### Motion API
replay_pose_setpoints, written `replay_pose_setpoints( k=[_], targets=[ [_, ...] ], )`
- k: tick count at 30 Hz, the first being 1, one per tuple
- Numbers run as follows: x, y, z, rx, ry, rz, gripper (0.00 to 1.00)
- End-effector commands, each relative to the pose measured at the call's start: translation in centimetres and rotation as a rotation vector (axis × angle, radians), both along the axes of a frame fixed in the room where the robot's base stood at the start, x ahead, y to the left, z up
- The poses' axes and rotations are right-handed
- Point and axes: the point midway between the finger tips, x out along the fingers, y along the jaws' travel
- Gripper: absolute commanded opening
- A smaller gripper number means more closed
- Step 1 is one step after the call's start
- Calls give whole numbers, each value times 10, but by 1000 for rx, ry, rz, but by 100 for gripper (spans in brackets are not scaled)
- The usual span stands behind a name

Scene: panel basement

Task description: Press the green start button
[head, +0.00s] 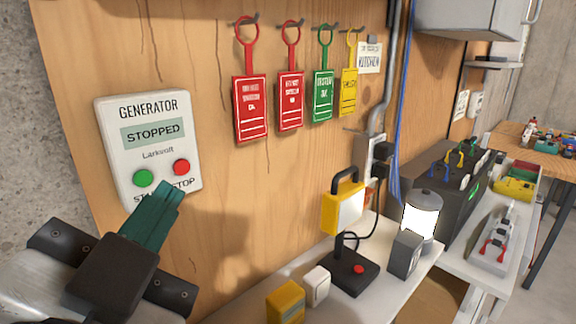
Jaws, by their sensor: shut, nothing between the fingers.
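The green start button (143,178) sits low on the left of a white generator panel (118,151) on the wooden wall. The panel's screen reads "STOPPED". A red stop button (181,167) is to its right, with its label partly covered. My gripper (174,190) has dark green fingers, shut and empty. In the picture its tips lie just below the red button and to the lower right of the green one. The fingers cover part of the panel's lower edge and labels. I cannot tell whether they touch the panel.
Red, green and yellow tags (250,108) hang on hooks right of the panel. Below them a white shelf (387,303) holds a yellow work lamp (343,208), a lit lantern (421,215) and small boxes. A concrete wall (40,130) is at left.

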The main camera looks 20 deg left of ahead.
Motion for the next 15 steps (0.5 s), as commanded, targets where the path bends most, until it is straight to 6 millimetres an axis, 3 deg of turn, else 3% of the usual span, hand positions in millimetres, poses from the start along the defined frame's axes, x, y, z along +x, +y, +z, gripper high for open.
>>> replay_pose_setpoints(
  k=[6, 15],
  targets=[
    [8, 19, -1, 1, 1, -1, 0],
    [11, 26, 0, 0, 1, -1, 0]
  ],
)
